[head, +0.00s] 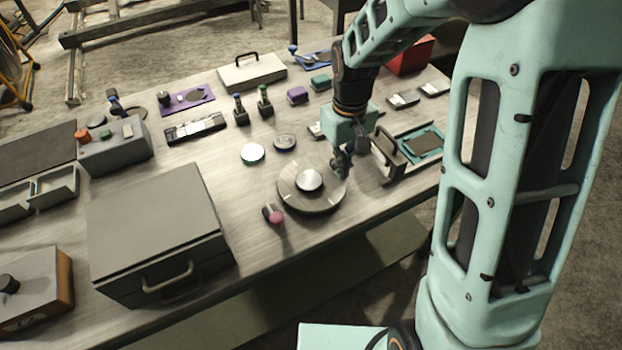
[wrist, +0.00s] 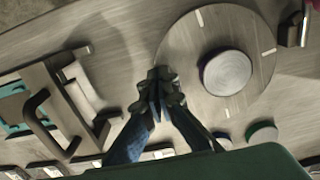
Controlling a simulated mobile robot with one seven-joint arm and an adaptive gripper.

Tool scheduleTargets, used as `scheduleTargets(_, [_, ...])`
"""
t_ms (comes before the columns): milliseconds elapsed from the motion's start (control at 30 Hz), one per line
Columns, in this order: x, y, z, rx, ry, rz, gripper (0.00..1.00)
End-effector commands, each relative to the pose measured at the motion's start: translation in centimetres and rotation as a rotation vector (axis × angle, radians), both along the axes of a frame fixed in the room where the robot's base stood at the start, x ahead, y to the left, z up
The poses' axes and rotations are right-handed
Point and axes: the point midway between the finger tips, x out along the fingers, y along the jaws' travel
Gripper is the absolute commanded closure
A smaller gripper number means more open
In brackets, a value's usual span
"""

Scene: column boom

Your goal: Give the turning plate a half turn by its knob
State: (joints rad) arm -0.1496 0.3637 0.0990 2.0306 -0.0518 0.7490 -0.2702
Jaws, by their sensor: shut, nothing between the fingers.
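The turning plate (head: 291,197) is a flat grey disc on the bench, with a raised round silver piece (head: 309,180) at its centre. In the wrist view the plate (wrist: 188,48) shows a few white marks near its rim, and the silver centre piece (wrist: 227,72) is clear of the fingers. No other knob is visible on the plate; my fingers hide a little of its rim. My gripper (head: 343,163) is shut and empty at the plate's far right edge in the head view. In the wrist view its fingertips (wrist: 156,78) meet at the plate's left rim, apart from the centre piece.
A pink-tipped piece (head: 274,214) lies just outside the plate's near-left rim. A bracket with a handle (head: 389,152) stands close right of my gripper. Two round discs (head: 252,153) (head: 285,143) lie behind the plate. A large grey box (head: 155,225) stands left.

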Motion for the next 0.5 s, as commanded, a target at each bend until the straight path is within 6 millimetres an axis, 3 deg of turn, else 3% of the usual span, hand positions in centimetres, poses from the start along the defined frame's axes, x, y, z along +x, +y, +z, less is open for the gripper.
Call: scheduleTargets(500, [0.88, 0.39, -0.01, -0.001, 0.001, 0.0, 1.0])
